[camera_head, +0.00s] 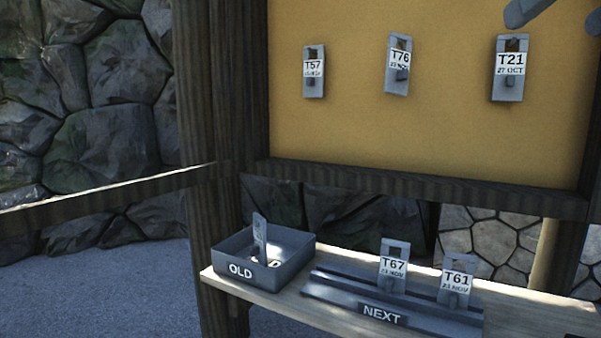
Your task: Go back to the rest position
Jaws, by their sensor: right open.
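My right gripper (557,16) shows at the top right corner, with only its two grey fingers in view. They are apart, with nothing between them. It is above and to the right of the T21 tag (510,68), which hangs on the yellow board (440,125). The T57 tag (314,72) and the T76 tag (398,65), tilted a little, also hang there. A grey tag (259,236) stands tilted in the OLD box (284,272). My left gripper is not in view.
The T67 tag (393,267) and T61 tag (457,282) stand in the NEXT rack (340,293) on a wooden shelf (262,299). A thick wooden post (206,120) stands left of the board. A stone wall (95,110) is behind at the left.

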